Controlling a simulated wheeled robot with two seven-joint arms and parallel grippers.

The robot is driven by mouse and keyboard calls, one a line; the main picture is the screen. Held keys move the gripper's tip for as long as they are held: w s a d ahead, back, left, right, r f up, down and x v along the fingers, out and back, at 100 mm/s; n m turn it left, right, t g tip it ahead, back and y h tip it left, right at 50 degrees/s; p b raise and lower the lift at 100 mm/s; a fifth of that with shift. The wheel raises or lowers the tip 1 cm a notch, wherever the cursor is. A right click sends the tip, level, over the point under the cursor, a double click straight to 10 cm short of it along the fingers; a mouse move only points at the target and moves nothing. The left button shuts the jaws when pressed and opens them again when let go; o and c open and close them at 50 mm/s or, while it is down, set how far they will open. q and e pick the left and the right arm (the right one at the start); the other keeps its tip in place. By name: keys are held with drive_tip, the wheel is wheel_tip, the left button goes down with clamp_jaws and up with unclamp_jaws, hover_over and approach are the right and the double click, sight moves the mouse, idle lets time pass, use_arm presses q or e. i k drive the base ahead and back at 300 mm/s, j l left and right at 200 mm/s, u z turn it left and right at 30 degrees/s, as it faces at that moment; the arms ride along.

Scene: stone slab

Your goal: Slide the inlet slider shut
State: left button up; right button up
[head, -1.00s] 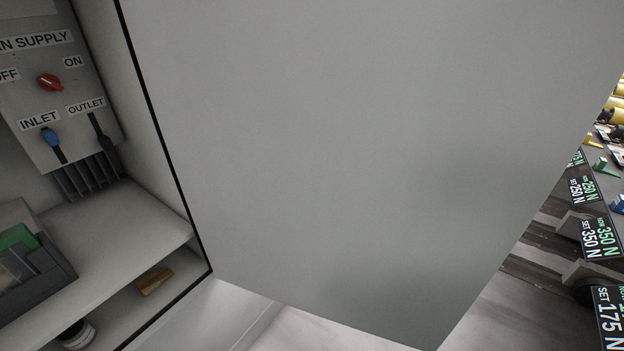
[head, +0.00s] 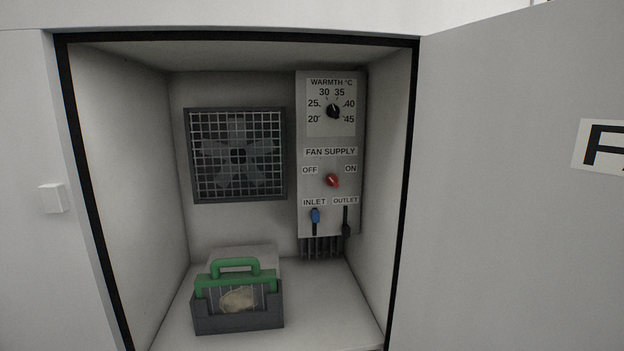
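The inlet slider (head: 315,216) has a blue knob and sits at the top of its dark vertical slot, under the INLET label, on the grey control panel (head: 351,135) inside the open cabinet. The outlet slider (head: 346,229) beside it has a dark knob at the bottom of its slot. Neither of my grippers shows in the head view.
A fan behind a wire grille (head: 238,155) is on the cabinet's back wall. A grey holder (head: 240,322) with a green-handled frame (head: 237,263) stands on the cabinet floor. The open door (head: 500,200) fills the right. The space before the panel looks clear.

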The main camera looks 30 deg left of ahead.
sight(315, 213)
drive_tip(key=u, duration=0.95)
